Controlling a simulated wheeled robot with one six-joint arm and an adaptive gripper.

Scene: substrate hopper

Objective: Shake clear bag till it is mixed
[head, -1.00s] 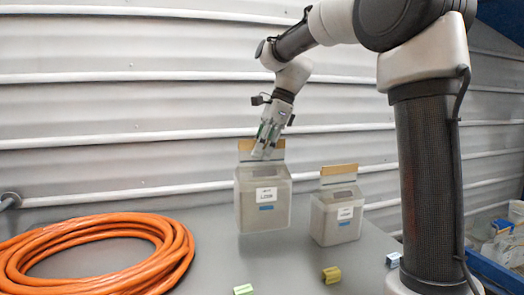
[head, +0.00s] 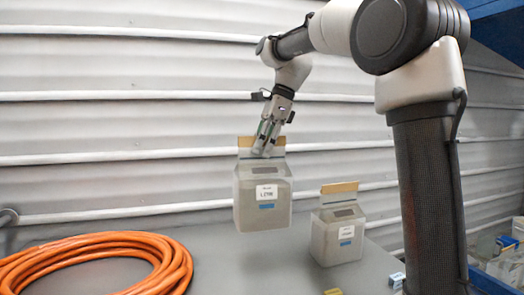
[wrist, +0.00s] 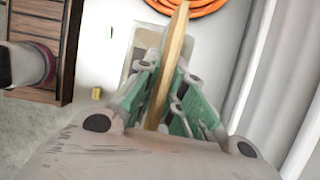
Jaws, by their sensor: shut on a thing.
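My gripper (head: 264,145) is shut on the tan top strip of a clear bag (head: 263,205) with greyish contents and a white and blue label. The bag hangs upright below the fingers, above the grey table and apart from it. In the wrist view my gripper (wrist: 160,110) has its green-padded fingers on both sides of the tan strip (wrist: 172,55). How evenly the contents are mixed cannot be told. A second similar bag (head: 338,240) with a tan top strip stands on the table to the right, apart from the held one.
A coiled orange hose (head: 95,250) lies on the table at left. A yellow block (head: 332,292) and a pale blue block (head: 397,280) sit near the front right. A ribbed white wall (head: 120,120) stands behind. Bare table lies between hose and second bag.

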